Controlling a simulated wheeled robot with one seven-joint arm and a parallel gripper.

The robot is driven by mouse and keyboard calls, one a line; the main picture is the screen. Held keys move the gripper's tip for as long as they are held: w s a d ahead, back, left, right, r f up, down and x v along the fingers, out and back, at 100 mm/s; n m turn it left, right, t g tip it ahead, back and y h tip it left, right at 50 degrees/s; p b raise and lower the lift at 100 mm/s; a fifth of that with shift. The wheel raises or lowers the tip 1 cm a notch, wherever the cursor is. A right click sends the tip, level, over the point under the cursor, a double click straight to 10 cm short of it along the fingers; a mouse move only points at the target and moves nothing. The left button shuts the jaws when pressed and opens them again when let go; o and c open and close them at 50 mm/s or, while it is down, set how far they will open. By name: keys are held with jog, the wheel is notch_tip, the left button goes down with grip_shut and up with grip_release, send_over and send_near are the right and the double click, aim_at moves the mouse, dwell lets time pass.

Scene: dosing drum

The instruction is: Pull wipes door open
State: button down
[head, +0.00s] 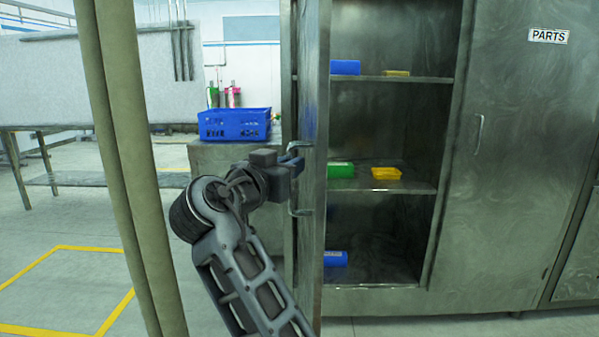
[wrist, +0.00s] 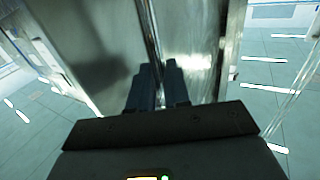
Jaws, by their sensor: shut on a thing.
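The metal cabinet door (head: 313,120) stands swung open, seen nearly edge-on in the head view at the left side of the cabinet. Its label is not visible. My gripper (head: 298,165) is shut on the door's bar handle (head: 299,212), whose bent ends show above and below the fingers. In the wrist view the dark fingers (wrist: 158,75) close around the vertical handle bar (wrist: 148,25) in front of the door's metal face (wrist: 90,40).
Open shelves (head: 425,187) hold blue, green and yellow items. A closed door marked PARTS (head: 530,130) is at right. A blue crate (head: 235,124) stands on a counter behind my arm. An olive post or curtain (head: 125,160) rises at left. Floor shows at left.

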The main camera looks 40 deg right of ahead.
jog(key=shift+w+d+r, duration=0.1)
jog(key=shift+d+r, duration=0.05)
jog(key=shift+d, duration=0.3)
jog(key=c, duration=1.5)
grip_release()
jog(key=shift+o, duration=0.8)
jog(key=shift+w+d, duration=0.1)
jog(key=shift+d, duration=0.1)
jog(key=shift+o, duration=0.6)
jog(key=shift+a, duration=0.1)
jog(key=v, duration=0.8)
